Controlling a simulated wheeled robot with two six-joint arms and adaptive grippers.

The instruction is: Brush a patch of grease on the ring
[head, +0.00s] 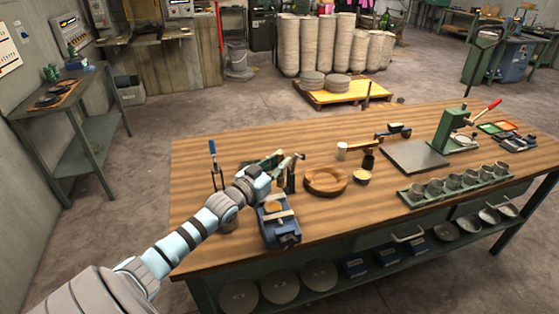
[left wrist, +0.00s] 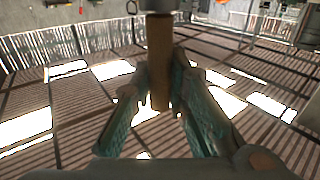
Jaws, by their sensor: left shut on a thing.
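My left gripper (head: 285,166) is above the workbench, left of the wooden ring. It is shut on a wooden-handled tool, probably the brush; in the left wrist view the teal fingers (left wrist: 162,100) close around its handle (left wrist: 159,58), with a grey part at the top. The round wooden ring (head: 326,191) lies on the bench to the right of the gripper, apart from it. I cannot make out a grease patch on it. A small pot with a pale yellow top (head: 362,178) stands right of the ring. My right gripper is not in view.
A blue block-like device (head: 281,232) stands at the front edge, below the gripper. A dark post (head: 290,180) is close to the gripper. Right are a grey plate (head: 414,156), a green lever press (head: 449,130) and a tray of cups (head: 415,200).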

